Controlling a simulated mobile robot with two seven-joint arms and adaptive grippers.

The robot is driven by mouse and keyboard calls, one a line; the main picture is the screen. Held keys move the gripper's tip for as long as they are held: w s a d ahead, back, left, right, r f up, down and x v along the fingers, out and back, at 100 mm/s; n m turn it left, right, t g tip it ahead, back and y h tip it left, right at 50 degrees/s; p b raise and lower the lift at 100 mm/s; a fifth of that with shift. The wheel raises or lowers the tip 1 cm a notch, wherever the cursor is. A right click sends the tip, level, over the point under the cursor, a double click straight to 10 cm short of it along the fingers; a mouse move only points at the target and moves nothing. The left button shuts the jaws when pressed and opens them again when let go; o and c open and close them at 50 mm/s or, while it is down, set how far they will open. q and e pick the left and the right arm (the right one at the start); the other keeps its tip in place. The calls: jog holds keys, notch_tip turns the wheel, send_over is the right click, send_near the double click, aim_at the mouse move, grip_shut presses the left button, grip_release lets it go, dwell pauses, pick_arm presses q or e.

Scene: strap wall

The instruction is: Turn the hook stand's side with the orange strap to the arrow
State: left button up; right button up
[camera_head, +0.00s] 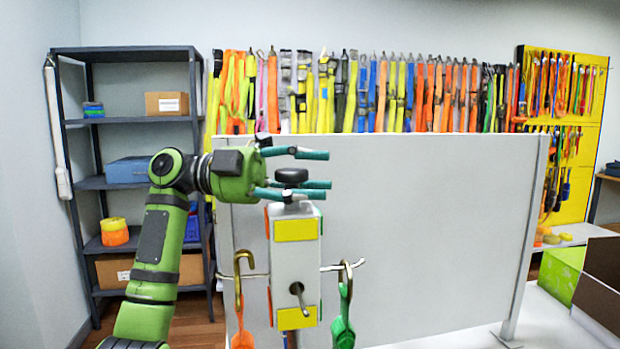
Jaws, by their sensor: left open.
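The hook stand (296,262) is a white upright post with yellow patches on its front face and orange patches on its left side. A round black knob (291,175) tops it. An orange strap (242,339) hangs from a brass hook at the left. A green strap (343,325) hangs from a hook at the right. A bare rod end points forward. My left gripper (326,169) is open, its teal fingers at the knob's height, with the knob seen between them. I cannot tell whether they touch it. No arrow is visible. My right gripper is out of view.
A white panel (430,235) stands behind the stand, with a long row of colourful straps (430,95) above it. A dark shelf unit (125,54) with boxes is at the left. A yellow strap board (590,135) and open boxes (605,270) are at the right.

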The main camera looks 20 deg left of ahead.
pick_arm(q)
jog(key=shift+a, duration=0.15)
jog(key=s+a, duration=0.1)
jog(key=a, duration=1)
jog(key=shift+s+a, duration=0.15)
jog(key=shift+a, duration=0.2)
